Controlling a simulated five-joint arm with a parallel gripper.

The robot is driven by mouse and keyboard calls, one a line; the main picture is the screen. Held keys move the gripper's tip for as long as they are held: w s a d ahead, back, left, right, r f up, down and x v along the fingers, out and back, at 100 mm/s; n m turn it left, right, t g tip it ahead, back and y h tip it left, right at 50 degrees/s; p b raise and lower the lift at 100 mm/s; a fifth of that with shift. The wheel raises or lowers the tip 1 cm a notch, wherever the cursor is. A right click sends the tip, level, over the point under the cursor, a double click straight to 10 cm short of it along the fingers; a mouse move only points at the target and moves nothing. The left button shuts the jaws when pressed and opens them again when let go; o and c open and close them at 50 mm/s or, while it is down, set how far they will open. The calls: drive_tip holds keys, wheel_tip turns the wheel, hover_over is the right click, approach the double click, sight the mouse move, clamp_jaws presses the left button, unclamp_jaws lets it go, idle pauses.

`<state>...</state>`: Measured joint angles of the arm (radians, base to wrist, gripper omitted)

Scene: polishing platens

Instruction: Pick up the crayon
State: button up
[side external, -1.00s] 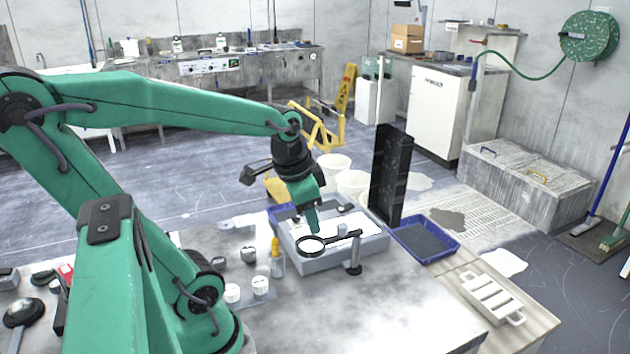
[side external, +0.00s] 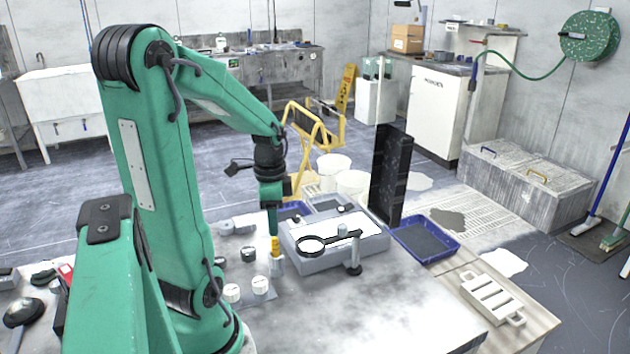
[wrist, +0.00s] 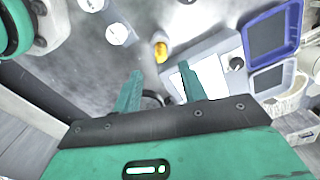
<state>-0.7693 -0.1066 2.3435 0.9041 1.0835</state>
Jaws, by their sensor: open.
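No thing is plainly a crayon. A yellow tapered piece (side external: 275,246) stands upright in or on a pale, clear-looking lower part on the bench, left of the grey box. I cannot tell whether it is a crayon or a bottle cap. It also shows in the wrist view (wrist: 160,50). My gripper (side external: 272,232) points down just above or beside its top in the side view. In the wrist view my gripper (wrist: 159,80) is open, its fingers apart, and the yellow piece lies beyond the tips, roughly in line with the gap. No grip on it shows.
A grey box (side external: 310,262) with a white top and black magnifier (side external: 311,245) stands close right. White-topped pots (side external: 232,292) stand left of the yellow piece. A tall black slab (side external: 391,180) and blue tray (side external: 425,238) stand farther right. The bench front is clear.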

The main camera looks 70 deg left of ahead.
sight(275, 238)
drive_tip(key=shift+f, duration=1.1)
drive_tip(key=shift+f, duration=2.6)
clamp_jaws()
drive_tip(key=shift+r, duration=0.2)
